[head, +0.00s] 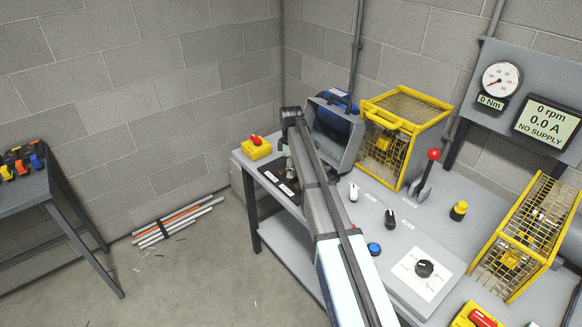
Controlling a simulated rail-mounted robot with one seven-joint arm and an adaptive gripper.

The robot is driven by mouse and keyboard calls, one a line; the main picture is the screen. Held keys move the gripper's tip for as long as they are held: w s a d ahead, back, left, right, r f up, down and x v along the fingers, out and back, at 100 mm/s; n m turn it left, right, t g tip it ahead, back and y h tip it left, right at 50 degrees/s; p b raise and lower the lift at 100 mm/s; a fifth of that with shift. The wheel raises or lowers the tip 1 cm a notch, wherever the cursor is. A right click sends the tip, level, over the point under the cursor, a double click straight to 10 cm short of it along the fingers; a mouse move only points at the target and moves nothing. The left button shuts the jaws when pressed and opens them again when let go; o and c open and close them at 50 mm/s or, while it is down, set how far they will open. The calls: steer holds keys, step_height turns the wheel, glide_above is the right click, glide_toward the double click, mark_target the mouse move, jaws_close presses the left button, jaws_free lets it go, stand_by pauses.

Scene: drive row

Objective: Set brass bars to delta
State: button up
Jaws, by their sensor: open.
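No brass bars can be told apart at this size. A dark mat (269,178) with small white labels lies at the bench's left end. A grey box with a dark open front (331,127) stands behind it, with a blue machine (340,98) at its back. My arm crosses the picture, and my gripper (289,172) hangs down over the mat, left of the grey box. It is open. Its fingertips are small and partly blend with the mat, so any contact is unclear. My arm hides part of the bench and of the box's front.
A yellow box with a red knob (256,148) stands left of the mat. Right are a yellow mesh cage (400,130), a red-knobbed lever (428,172), switches and another yellow guard (520,235). The wall display (547,122) reads NO SUPPLY. Rods (175,222) lie on the floor.

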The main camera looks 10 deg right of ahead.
mark_target(283, 170)
steer(key=shift+f, duration=0.25)
jaws_close()
steer(key=w, duration=0.1)
steer(key=w+a, duration=0.1)
steer(key=w, duration=0.1)
steer(key=w+a, duration=0.1)
steer(key=w, duration=0.1)
steer(key=shift+a, duration=0.25)
steer(key=shift+s+r, duration=0.1)
jaws_free()
steer(key=shift+a, duration=0.1)
